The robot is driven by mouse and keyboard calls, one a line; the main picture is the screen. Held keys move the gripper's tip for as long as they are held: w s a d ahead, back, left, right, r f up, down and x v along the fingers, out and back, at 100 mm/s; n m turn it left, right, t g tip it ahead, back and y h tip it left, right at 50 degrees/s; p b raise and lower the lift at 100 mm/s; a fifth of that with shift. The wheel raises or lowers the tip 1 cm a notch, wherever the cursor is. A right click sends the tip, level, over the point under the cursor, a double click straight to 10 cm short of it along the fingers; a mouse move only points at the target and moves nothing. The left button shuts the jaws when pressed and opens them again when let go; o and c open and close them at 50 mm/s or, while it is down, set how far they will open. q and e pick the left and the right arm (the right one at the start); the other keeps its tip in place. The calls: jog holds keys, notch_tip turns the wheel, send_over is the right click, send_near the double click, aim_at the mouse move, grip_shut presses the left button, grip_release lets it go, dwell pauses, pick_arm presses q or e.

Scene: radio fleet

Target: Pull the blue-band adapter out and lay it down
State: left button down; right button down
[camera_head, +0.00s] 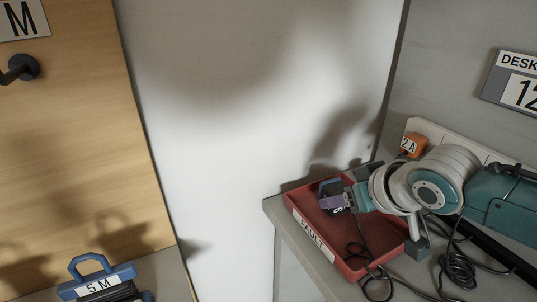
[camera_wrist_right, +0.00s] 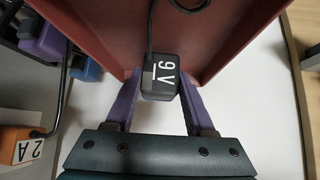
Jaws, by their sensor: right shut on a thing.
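My right gripper (camera_head: 342,200) is shut on a black adapter (camera_head: 329,194) marked 9 V. A bluish edge shows on the adapter's upper side in the head view. In the right wrist view the adapter (camera_wrist_right: 160,80) sits between the purple fingers (camera_wrist_right: 160,102), its label facing the camera. The adapter is over the red tray (camera_head: 315,236) marked FAULT, near its far left corner; I cannot tell whether it touches the tray floor. Its black cable (camera_head: 361,235) runs down through the tray. My left gripper is not in view.
An orange adapter (camera_head: 411,145) marked 2A sits at the pale power strip (camera_head: 434,130) behind my right arm. Loose black cables (camera_head: 458,268) lie on the desk right of the tray. A blue-handled 5 M item (camera_head: 92,276) stands at the lower left.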

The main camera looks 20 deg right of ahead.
jog(key=shift+f, duration=0.2)
jog(key=shift+c, duration=0.9)
grip_release()
jog(key=shift+s+r+p, duration=0.3)
jog(key=shift+r+p, duration=0.05)
jog(key=shift+r, duration=0.05)
jog(key=p+v, duration=0.3)
jog(key=v, duration=0.6)
jog(key=shift+f, duration=0.1)
